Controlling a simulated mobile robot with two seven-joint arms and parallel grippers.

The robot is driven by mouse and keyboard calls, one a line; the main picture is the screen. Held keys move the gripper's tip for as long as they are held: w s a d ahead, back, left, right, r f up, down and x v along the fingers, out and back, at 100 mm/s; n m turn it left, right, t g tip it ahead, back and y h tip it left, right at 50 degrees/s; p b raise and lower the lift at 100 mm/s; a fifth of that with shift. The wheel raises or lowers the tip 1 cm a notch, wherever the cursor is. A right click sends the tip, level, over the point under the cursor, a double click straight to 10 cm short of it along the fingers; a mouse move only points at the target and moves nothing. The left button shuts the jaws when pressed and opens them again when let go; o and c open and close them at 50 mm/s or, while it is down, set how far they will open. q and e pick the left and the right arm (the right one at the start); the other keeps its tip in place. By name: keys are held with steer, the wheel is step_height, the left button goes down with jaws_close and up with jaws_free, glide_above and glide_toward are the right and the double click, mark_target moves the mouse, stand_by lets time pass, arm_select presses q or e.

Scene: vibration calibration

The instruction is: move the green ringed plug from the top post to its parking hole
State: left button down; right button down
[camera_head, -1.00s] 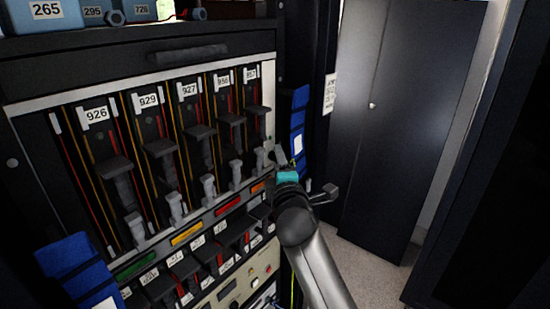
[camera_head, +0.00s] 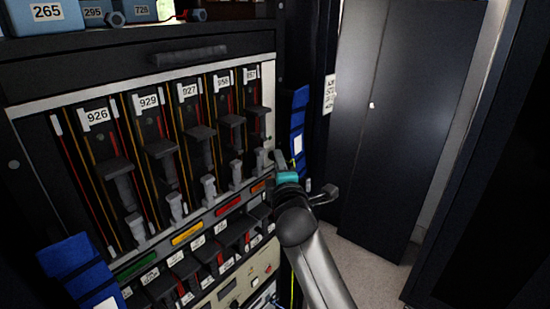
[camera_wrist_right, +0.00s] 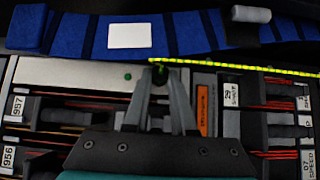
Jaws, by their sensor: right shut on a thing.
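My right gripper (camera_wrist_right: 161,82) is shut on the dark plug (camera_wrist_right: 160,73), which shows a little green at its tip, in the right wrist view. The fingers hide most of the plug, and I cannot tell whether it touches the panel. A yellow-green striped cable (camera_wrist_right: 235,67) runs from beside the plug to the right. A small green dot (camera_wrist_right: 127,76) sits on the pale panel strip left of the plug. In the head view my right gripper (camera_head: 279,159) is at the rack's right edge, and the plug cannot be made out. My left gripper is not in view.
The rack of numbered slots with levers (camera_head: 185,150) fills the left. A blue strap (camera_head: 298,125) stands along the rack's right edge. A second blue piece (camera_head: 75,265) is at lower left. A dark cabinet (camera_head: 410,110) stands at right, with some floor (camera_head: 365,270) free before it.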

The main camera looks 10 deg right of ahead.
steer(key=shift+s+d+f+p, duration=0.1)
steer(key=shift+s+d+p, duration=0.2)
steer(key=shift+p, duration=0.25)
stand_by(0.5)
steer(key=shift+s+d+p, duration=0.2)
steer(key=shift+s+p, duration=0.15)
steer(key=shift+p, duration=0.15)
stand_by(0.6)
steer(key=s+d+p, duration=0.2)
steer(key=shift+s+d, duration=0.1)
steer(key=shift+s, duration=0.25)
stand_by(0.5)
